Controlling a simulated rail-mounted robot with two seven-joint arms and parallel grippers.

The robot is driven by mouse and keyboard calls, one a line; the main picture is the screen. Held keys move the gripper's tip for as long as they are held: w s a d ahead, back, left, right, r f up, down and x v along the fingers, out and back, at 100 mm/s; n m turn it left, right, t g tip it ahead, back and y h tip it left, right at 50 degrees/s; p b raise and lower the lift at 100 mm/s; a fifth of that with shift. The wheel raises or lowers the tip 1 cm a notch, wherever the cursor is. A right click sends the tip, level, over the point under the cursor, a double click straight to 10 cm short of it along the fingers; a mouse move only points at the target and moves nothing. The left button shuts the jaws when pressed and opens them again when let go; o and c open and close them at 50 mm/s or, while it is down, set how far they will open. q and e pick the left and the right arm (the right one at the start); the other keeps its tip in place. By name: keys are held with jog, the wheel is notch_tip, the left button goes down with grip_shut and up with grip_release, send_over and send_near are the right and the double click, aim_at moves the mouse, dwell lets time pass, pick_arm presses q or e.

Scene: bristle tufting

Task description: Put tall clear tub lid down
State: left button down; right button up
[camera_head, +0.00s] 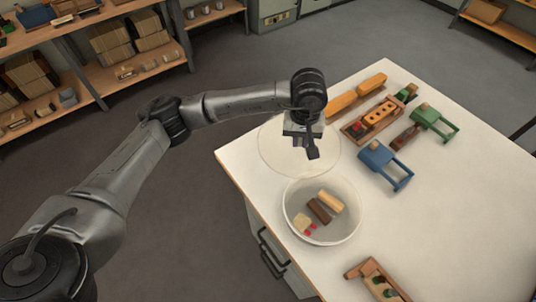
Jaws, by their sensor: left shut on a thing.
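The clear tub (289,212) stands open on the white table near its left edge. Inside it lie brown and tan blocks, a pale piece and small red bits. The clear round lid (277,152) is behind the tub, partly past the table's left edge in the picture. My left gripper (312,155) is over the lid and shut on it; the grip itself is hard to make out. I cannot tell whether the lid touches the table. My right gripper is not in view.
A wooden holder (361,130), orange bars (341,102), a blue stand (378,157) and a green stand (428,115) sit at the table's back. Another wooden holder (374,275) is at the front. The table (450,210) is clear at right.

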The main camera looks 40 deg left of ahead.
pick_arm(q)
jog(key=a+f+n, duration=0.2)
jog(key=a+f, duration=0.1)
jog(key=f, duration=0.1)
jog(key=a+f+n, duration=0.3)
jog(key=f, duration=0.2)
jog(key=a+f+n, duration=0.3)
jog(key=f, duration=0.2)
jog(key=shift+w+a+f+b, duration=0.1)
jog(key=shift+w+f+b, duration=0.1)
jog(key=shift+w+b, duration=0.15)
jog(key=shift+f+b, duration=0.45)
jog(key=shift+f, duration=2)
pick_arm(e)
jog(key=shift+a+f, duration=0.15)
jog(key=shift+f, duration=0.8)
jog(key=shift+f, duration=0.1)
